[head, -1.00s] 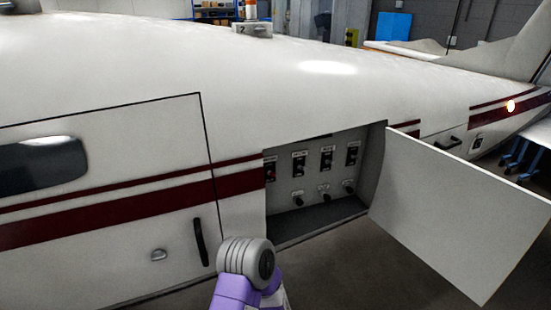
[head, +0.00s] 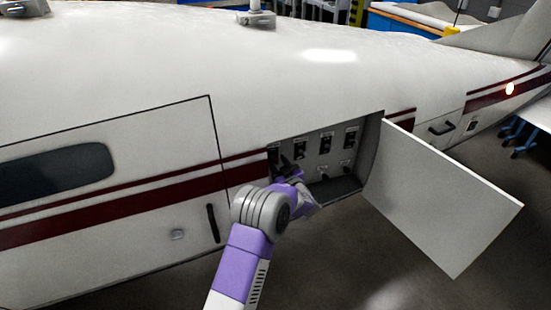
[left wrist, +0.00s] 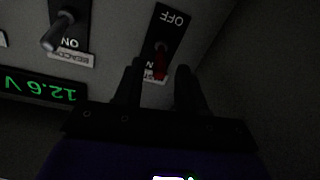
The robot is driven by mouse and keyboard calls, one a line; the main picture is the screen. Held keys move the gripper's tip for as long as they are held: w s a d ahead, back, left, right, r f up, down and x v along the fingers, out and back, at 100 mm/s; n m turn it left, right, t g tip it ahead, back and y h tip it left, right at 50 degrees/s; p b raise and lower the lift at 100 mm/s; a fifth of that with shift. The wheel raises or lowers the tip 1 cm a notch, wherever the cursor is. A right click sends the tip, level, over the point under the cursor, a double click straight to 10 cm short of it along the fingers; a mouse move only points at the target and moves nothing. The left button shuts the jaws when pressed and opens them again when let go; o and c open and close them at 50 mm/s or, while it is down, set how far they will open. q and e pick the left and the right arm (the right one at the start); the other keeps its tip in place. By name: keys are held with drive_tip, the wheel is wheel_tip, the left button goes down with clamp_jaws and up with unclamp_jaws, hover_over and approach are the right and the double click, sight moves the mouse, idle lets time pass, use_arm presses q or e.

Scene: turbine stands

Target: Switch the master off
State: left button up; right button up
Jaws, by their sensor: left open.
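The switch panel (head: 311,152) sits in an open bay in the aircraft's side, with a row of toggle switches. The red-levered switch (left wrist: 160,62) is in the left wrist view, on a black plate marked OFF; its lever leans away from OFF. The label by it is mostly hidden, so I cannot read its name. My left gripper (left wrist: 160,88) is open, with its two dark fingers on either side of the red lever in the picture; contact cannot be told. It also shows in the head view at the panel's left end (head: 287,168). My right gripper is not in view.
The open bay door (head: 440,195) juts out on the right. A neighbouring toggle switch (left wrist: 62,30) and a green display reading 12.6 V (left wrist: 40,92) are beside the red one. The fuselage wall (head: 120,215) closes the left side of the bay.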

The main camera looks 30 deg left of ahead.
use_arm(q)
drive_tip(key=shift+x, duration=1.3)
clamp_jaws()
